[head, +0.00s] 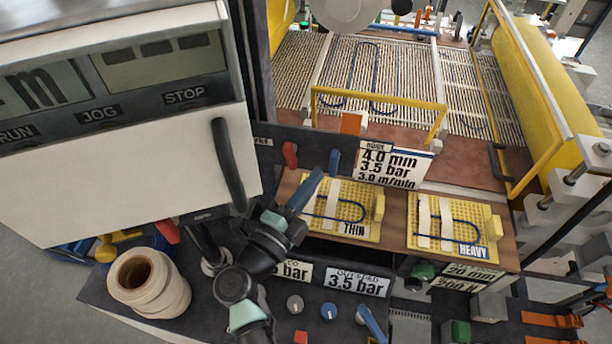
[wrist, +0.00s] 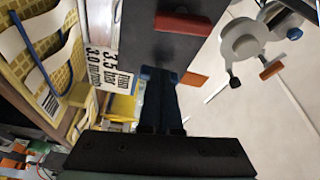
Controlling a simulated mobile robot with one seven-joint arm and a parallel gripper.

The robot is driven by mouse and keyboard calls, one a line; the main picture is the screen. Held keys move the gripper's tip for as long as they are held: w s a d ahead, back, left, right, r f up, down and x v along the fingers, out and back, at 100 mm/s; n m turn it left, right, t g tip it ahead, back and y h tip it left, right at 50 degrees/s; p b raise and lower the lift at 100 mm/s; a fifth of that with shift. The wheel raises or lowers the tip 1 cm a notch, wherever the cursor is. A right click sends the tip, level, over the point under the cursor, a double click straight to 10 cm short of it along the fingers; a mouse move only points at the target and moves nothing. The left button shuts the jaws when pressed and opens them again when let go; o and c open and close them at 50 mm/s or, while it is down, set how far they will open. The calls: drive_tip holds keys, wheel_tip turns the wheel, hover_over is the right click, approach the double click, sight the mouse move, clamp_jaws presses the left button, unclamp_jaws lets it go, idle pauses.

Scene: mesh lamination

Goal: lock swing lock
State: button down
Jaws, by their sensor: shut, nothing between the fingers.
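No part is labelled as the swing lock, and I cannot tell which lever it is. A red lever (head: 290,154) and a blue lever (head: 335,162) stand on the dark panel (head: 312,143) below the yellow guard frame. An orange-red lever (wrist: 194,80) sticks out from the dark panel's edge in the wrist view. My gripper (head: 317,175) is shut and empty, its fingertips close to the blue lever. In the wrist view my gripper (wrist: 158,76) reaches the panel's lower edge; whether it touches is unclear.
A white control cabinet (head: 130,180) with a black handle (head: 228,165) stands left. Yellow pads marked THIN (head: 370,205) and HEAVY (head: 485,215) lie right of my gripper. A sign (head: 390,163) hangs close by. A cream roll (head: 150,290) stands at lower left.

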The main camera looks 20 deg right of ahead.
drive_tip(key=b+v, duration=0.2)
drive_tip(key=v, duration=0.6)
drive_tip(key=shift+w+a+f, duration=0.15)
drive_tip(key=shift+a, duration=0.05)
